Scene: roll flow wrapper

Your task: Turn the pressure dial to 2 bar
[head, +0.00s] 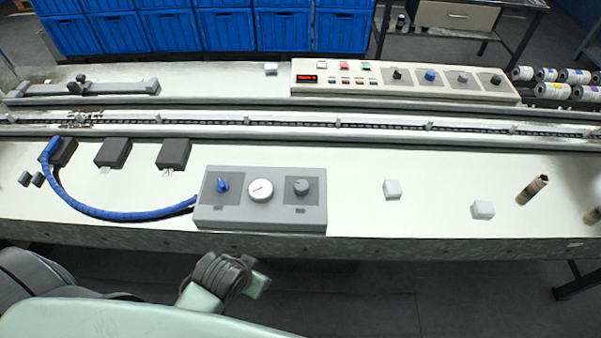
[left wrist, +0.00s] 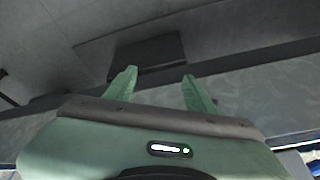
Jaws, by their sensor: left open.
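A grey control box (head: 262,215) stands at the front edge of the machine's white bed. The gauge and dial markings are too small to read. My left gripper (head: 259,284) is below and in front of the box, apart from it. In the left wrist view its two green fingers (left wrist: 160,82) are spread with nothing between them. My right gripper is not in view.
A blue hose (head: 105,213) runs to the box's left side. A chain conveyor (head: 290,122) and a button panel (head: 400,80) lie behind. The bed's front edge (head: 420,246) is between my gripper and the box.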

